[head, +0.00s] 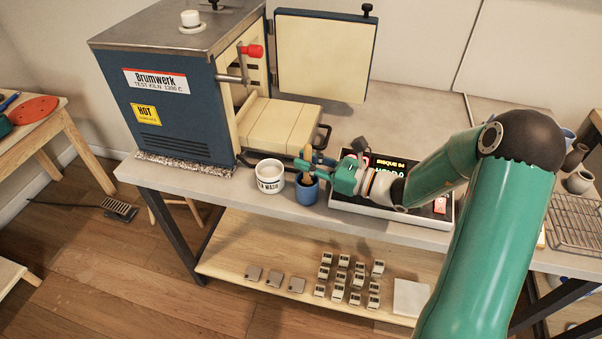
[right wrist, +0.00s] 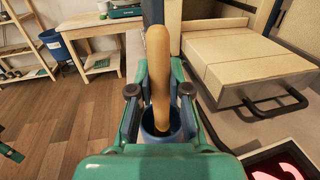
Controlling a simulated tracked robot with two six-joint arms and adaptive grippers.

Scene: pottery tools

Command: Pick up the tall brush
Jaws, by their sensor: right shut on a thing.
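The tall brush (right wrist: 158,70) shows in the right wrist view as a long tan handle standing up between my fingers. My right gripper (head: 309,171) is shut on it from the right, above the blue cup (head: 307,192). In the right wrist view the right gripper (right wrist: 160,105) has one finger on each side of the handle. The blue cup (right wrist: 152,131) is below the fingers there, and the brush's lower end is hidden in or behind it. My left gripper is in neither view.
A white wash jar (head: 269,176) stands just left of the cup. The blue kiln (head: 185,105) with its open door (head: 322,57) is behind. A tray with a lit display (head: 392,217) lies under my right arm. The shelf below (head: 225,262) holds several small blocks.

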